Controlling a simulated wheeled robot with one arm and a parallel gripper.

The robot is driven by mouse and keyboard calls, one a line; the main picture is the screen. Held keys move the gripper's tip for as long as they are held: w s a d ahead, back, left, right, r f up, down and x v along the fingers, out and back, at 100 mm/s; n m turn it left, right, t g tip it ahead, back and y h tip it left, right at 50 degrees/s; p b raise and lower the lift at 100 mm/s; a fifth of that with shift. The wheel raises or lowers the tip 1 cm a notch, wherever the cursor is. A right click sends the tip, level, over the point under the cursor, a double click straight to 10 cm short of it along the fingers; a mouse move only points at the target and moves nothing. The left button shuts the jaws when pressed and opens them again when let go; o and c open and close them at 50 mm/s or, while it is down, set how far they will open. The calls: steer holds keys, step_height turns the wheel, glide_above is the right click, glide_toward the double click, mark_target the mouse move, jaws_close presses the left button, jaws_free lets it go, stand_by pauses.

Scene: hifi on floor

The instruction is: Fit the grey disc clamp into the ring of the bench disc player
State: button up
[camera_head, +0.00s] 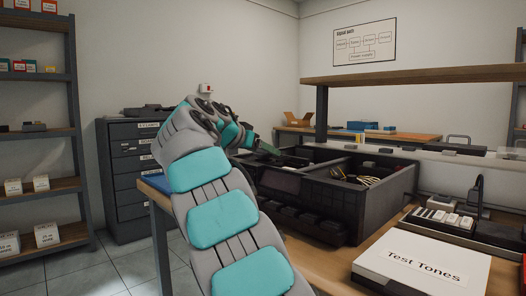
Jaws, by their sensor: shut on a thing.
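My arm reaches up from the bottom of the picture and bends to the right at the wrist. The end of my gripper (266,148) shows small and dark behind the wrist, above the left part of a large dark open case on the workbench. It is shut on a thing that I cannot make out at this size. I cannot pick out the grey disc clamp. I cannot tell the bench disc player or its ring apart from the dark equipment near the gripper; my arm covers part of that area.
The dark open case (318,197) has compartments, with yellowish cables in one. A white "Test Tones" box (421,262) lies at the bench's front right. A shelf board (412,76) on a post spans above the bench. A drawer cabinet (127,168) stands left; the floor before it is clear.

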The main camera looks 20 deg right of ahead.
steer(key=shift+f+b, duration=0.4)
steer(key=shift+f, duration=0.1)
steer(key=o, duration=1.3)
steer(key=v, duration=0.7)
steer(key=shift+s+a+r, duration=0.2)
steer(key=shift+s+a, duration=0.05)
steer(key=shift+a, duration=0.05)
step_height(320, 180, up, 7)
steer(key=p, duration=0.6)
steer(key=shift+p, duration=0.35)
